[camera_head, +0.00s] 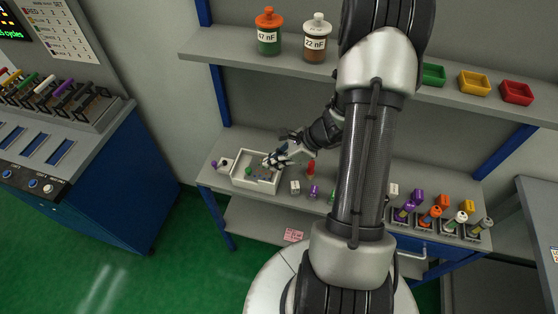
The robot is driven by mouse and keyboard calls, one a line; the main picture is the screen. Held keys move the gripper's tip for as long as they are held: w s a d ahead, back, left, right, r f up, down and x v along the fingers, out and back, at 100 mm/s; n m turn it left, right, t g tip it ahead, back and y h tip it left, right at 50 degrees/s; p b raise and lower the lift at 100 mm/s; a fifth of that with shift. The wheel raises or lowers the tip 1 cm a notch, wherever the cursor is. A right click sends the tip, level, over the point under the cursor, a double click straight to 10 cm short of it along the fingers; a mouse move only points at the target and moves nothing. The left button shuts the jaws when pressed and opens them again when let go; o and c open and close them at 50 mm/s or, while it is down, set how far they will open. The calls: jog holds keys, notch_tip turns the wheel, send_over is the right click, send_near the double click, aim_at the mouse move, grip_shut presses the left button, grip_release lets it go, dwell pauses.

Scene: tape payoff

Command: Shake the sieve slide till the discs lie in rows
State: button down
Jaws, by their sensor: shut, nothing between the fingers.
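A white-rimmed shallow tray (241,181), which looks like the sieve slide, sits on the left part of the grey bench. Small dark and green shapes lie in it, too small to tell whether they are discs in rows. A small white piece with a purple knob (214,163) is at its left end. My gripper (268,163) is at the tray's upper right, over or just inside its edge. It looks shut and empty; whether it touches the tray cannot be told. My arm comes down from the right and hides the middle of the bench.
Small coloured bottles and blocks, one red (311,168), stand right of the tray. Several angled coloured rolls (436,213) line the right side. A shelf (232,45) above carries two labelled jars (269,32) and coloured bins (474,82). A blue machine (110,175) stands left.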

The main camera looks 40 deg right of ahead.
aim_at(250, 166)
jog(key=b+x, duration=0.1)
jog(key=x, duration=0.4)
jog(key=shift+w+a+f, duration=0.15)
jog(key=shift+f, duration=0.05)
jog(key=w+a, duration=0.1)
jog(key=w+a+b, duration=0.1)
jog(key=w, duration=0.1)
jog(key=shift+w+a, duration=0.2)
jog(key=shift+a, duration=0.15)
jog(key=shift+r, duration=0.15)
